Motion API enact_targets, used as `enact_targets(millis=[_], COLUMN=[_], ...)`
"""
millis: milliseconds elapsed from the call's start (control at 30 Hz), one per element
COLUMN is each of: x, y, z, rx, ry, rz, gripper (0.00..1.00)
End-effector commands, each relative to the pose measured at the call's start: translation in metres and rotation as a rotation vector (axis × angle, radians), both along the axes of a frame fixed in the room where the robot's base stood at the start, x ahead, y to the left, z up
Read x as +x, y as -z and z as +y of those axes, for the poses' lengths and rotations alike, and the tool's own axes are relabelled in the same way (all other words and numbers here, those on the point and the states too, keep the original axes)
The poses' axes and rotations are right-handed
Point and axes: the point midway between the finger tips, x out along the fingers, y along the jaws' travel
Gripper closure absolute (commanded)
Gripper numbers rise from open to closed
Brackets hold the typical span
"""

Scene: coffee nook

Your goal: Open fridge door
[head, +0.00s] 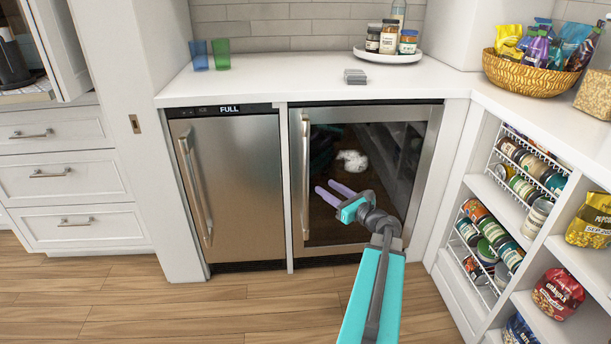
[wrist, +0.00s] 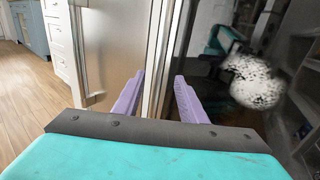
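The glass-door fridge (head: 375,170) stands under the counter, with a steel frame and a vertical bar handle (head: 305,180) on its left side. Its door is shut. My gripper (head: 325,187) is open and empty, in front of the glass just right of the handle, its purple fingers pointing left towards it. In the wrist view, my gripper (wrist: 160,75) has its two fingers apart, with the upright metal handle (wrist: 166,45) showing between them. I cannot tell whether the fingers reach around it, and no contact is visible.
A steel appliance (head: 235,190) marked FULL, with its own bar handle (head: 193,185), stands left of the fridge and is shut. Open shelves (head: 490,195) with jars and bags stand on the right. The wooden floor (head: 180,310) in front is clear.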

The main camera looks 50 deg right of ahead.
Motion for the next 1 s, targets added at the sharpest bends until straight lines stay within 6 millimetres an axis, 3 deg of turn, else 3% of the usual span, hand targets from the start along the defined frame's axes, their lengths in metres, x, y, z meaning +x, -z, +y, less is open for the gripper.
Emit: enact_targets(millis=[700, 1000], x=[0.098, 0.122], y=[0.002, 0.001], z=[-0.012, -0.015], rx=[0.0, -0.001], ry=[0.0, 0.002], rz=[0.0, 0.0], gripper=[0.62, 0.62])
